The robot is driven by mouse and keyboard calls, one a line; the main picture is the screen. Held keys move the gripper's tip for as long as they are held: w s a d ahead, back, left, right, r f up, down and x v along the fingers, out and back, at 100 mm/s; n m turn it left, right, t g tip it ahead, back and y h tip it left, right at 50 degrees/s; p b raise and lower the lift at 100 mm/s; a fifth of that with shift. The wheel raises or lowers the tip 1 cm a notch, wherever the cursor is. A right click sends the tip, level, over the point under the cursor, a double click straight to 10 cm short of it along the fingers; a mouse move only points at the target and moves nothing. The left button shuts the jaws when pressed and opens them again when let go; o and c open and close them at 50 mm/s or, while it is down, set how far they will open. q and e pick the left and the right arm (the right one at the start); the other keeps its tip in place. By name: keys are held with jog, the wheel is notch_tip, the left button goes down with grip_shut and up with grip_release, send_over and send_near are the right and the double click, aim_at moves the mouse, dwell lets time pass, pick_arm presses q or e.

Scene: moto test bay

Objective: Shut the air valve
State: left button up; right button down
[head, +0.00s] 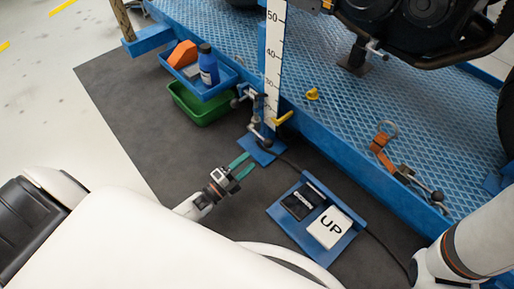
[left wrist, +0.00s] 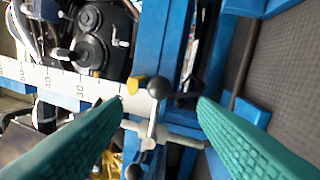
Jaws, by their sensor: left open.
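A grey metal valve fitting (head: 250,97) with a lever and dark ball knobs is beside the ruler post at the lift's edge. A yellow handle-like piece (head: 283,118) shows just right of it; I cannot tell which part is the air valve's handle. In the left wrist view a black ball knob (left wrist: 159,87) on a grey lever (left wrist: 153,118) lies ahead between the fingertips, with a yellow piece (left wrist: 134,84) beside it. My left gripper (head: 240,165) has teal fingers, open and empty, below and in front of the fitting, apart from it. My right gripper is out of view.
A blue pedal unit with an UP pad (head: 330,227) lies on the dark mat right of the left gripper. A blue tray (head: 222,83) with a bottle (head: 208,66) and a green bin (head: 200,108) hang to the left. The blue lift platform (head: 340,100) carries a motorcycle (head: 425,25).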

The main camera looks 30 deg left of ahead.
pick_arm(q)
jog(key=shift+v, duration=1.65)
